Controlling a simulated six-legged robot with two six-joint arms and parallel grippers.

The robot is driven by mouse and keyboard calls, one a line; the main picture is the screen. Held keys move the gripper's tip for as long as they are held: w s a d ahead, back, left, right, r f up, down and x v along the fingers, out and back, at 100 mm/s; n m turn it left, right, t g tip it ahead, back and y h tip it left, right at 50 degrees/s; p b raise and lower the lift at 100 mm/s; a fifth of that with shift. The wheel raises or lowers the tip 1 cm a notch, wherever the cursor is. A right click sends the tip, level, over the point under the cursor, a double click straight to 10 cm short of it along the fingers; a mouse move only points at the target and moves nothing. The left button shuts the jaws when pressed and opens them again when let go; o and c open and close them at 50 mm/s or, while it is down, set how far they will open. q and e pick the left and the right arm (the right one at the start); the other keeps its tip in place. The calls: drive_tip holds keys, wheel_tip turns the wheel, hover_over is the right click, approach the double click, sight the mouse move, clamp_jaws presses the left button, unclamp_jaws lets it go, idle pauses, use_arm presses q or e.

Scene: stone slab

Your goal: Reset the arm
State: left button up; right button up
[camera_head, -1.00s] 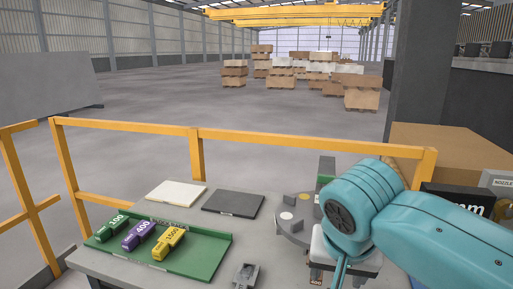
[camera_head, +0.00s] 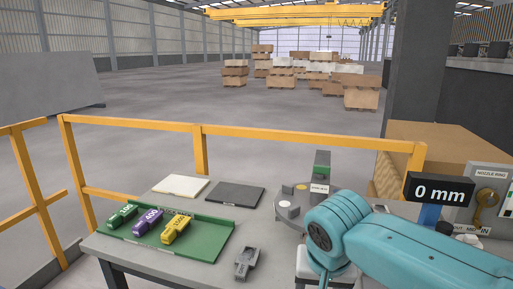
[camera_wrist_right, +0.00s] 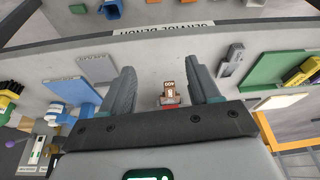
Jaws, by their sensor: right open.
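My right arm (camera_head: 370,240) is teal and reaches in from the right in the head view, over the right part of the grey bench. Its gripper is hidden there by the arm. In the right wrist view the right gripper (camera_wrist_right: 163,83) has its two grey fingers wide apart. My left arm and gripper are not in view.
A green tray (camera_head: 205,250) holds green, purple and yellow pieces. A grey tool (camera_head: 246,263), white pad (camera_head: 181,186) and dark pad (camera_head: 235,195) lie nearby. A "0 mm" display (camera_head: 440,190) stands at right. A yellow railing (camera_head: 300,142) runs behind the bench.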

drive_tip(key=s+a+f+n+g+y+p, duration=0.1)
drive_tip(key=s+f+g+y, duration=0.1)
drive_tip(key=f, duration=1.1)
drive_tip(key=s+a+f+n+g+y+p, duration=0.1)
drive_tip(key=s+f, duration=0.1)
drive_tip(key=f, duration=1.1)
drive_tip(key=s+d+f+m+y, duration=0.1)
drive_tip(key=s+d+f+m, duration=0.1)
drive_tip(key=s+f, duration=1.1)
drive_tip(key=shift+s+d+y+p, duration=0.15)
drive_tip(key=shift+s+y+p, duration=0.2)
drive_tip(key=shift+s, duration=0.75)
